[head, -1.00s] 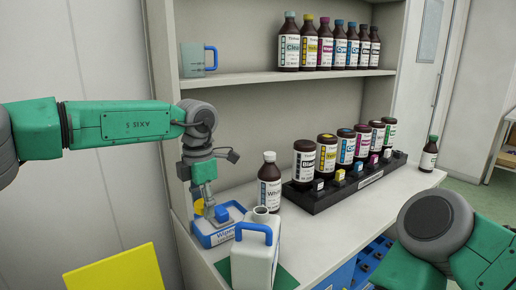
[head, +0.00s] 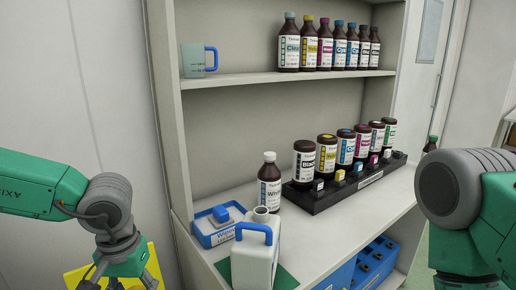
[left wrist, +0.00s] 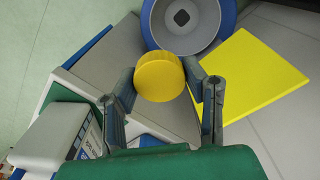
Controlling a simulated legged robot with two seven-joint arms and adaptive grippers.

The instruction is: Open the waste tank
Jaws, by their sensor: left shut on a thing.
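The white tank (head: 262,265) with a blue handle stands on a green mat at the front of the bench; its neck shows no cap. Its white body is also at the lower left of the left wrist view (left wrist: 45,150). My left gripper (head: 120,284) is low at the left of the head view, away from the bench, its fingertips near the bottom edge. In the left wrist view my left gripper (left wrist: 163,85) is shut on a round yellow cap (left wrist: 160,77). The cap is not visible in the head view. My right gripper is out of view.
A blue labelled tray (head: 205,238) sits behind the tank, beside a white-capped bottle (head: 270,187). A black rack (head: 325,197) holds several bottles and small blocks. A yellow panel (left wrist: 265,75) and a round blue-rimmed object (left wrist: 150,25) lie beyond the cap.

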